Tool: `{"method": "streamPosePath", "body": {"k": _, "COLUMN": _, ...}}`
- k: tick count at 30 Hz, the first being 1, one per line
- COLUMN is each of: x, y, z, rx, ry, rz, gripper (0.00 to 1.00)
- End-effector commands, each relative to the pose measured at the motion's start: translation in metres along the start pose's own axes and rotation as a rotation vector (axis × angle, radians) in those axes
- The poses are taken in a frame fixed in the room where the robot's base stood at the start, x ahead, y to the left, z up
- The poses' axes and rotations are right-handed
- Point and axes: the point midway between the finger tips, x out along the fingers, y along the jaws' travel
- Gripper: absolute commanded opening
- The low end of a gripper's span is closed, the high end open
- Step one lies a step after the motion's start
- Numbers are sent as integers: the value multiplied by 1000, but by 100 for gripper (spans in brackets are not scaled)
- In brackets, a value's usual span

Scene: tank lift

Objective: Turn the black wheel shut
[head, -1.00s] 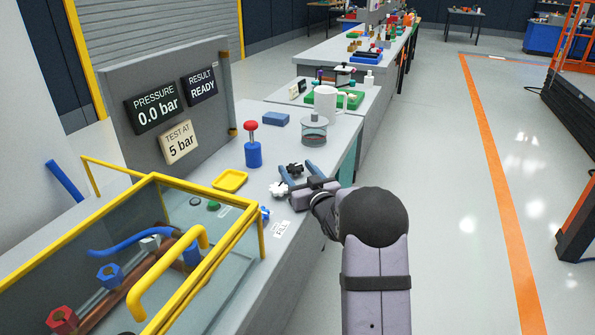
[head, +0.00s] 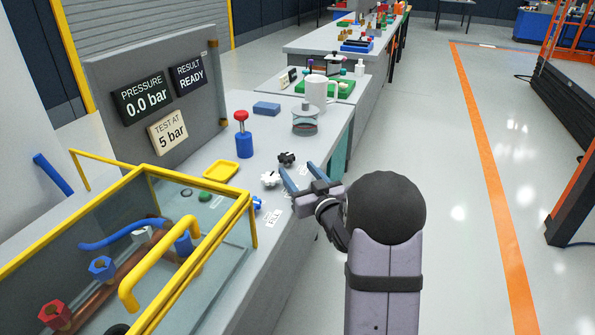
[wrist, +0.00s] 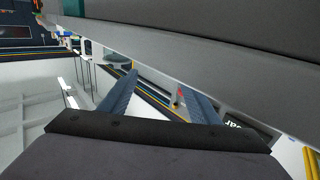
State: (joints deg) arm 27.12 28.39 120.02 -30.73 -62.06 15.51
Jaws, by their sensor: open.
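The black wheel (head: 287,158) is a small lobed knob at the right edge of the grey bench, behind a similar white wheel (head: 270,179). My gripper (head: 298,171) is open and empty, just right of and nearer than the black wheel. Its two blue fingers point toward the wheel, and the wheel looks clear of them. In the wrist view my open fingers (wrist: 160,92) show with nothing between them. No wheel can be made out in that view.
A yellow-framed clear guard (head: 250,215) covers pipework at the front left. A blue wheel (head: 256,203) sits by its corner. A red-topped blue pump (head: 243,138), yellow tray (head: 221,170), gauge jar (head: 305,119) and panel reading 0.0 bar (head: 150,100) stand behind.

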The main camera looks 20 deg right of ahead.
Motion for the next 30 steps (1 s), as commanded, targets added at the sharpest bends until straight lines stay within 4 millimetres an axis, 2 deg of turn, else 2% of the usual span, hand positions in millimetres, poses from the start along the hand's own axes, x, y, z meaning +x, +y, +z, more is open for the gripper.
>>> {"method": "streamPosePath", "body": {"k": 8, "x": 1, "y": 1, "z": -2, "rx": -1, "ry": -1, "rz": 2, "gripper": 56}}
{"method": "streamPosePath", "body": {"k": 14, "x": 12, "y": 10, "z": -19, "rx": -11, "ry": -30, "rz": 36, "gripper": 56}}
{"method": "streamPosePath", "body": {"k": 19, "x": 35, "y": 26, "z": -40, "rx": -3, "ry": -130, "rz": 101, "gripper": 56}}
{"method": "streamPosePath", "body": {"k": 24, "x": 60, "y": 39, "z": -44, "rx": 30, "ry": -279, "rz": 168, "gripper": 56}}
{"method": "streamPosePath", "body": {"k": 30, "x": 80, "y": 47, "z": -47, "rx": 76, "ry": -446, "rz": 241, "gripper": 56}}
